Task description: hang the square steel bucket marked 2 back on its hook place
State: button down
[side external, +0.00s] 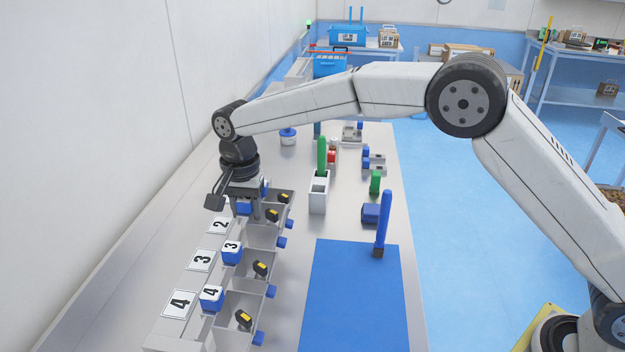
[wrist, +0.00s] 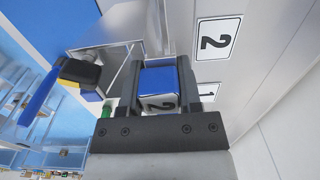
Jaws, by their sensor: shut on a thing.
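My gripper (side external: 246,206) is shut on the blue block of the steel bucket marked 2 (side external: 262,238), in the row along the left of the bench. In the wrist view my gripper (wrist: 160,72) has a finger on each side of the blue block (wrist: 160,78), whose white face reads 2. Part of the steel bucket (wrist: 108,28) shows at its upper left, with a black and yellow part and a blue handle beside it. The card 2 (side external: 219,226) lies left of the bucket; it also shows in the wrist view (wrist: 218,38). Whether the bucket touches its hook is hidden.
Bucket 3 (side external: 248,276) and bucket 4 (side external: 233,304) stand nearer the camera, beside cards 3 (side external: 201,260) and 4 (side external: 180,303). A blue mat (side external: 352,295), a white holder (side external: 318,196) and a blue upright handle (side external: 384,218) are to the right. A wall runs along the left.

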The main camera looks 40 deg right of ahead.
jog(key=shift+a+f, duration=0.1)
jog(key=shift+f, duration=1.1)
jog(key=shift+f, duration=0.2)
jog(key=shift+c, duration=1)
grip_release()
jog(key=shift+r, duration=3.9)
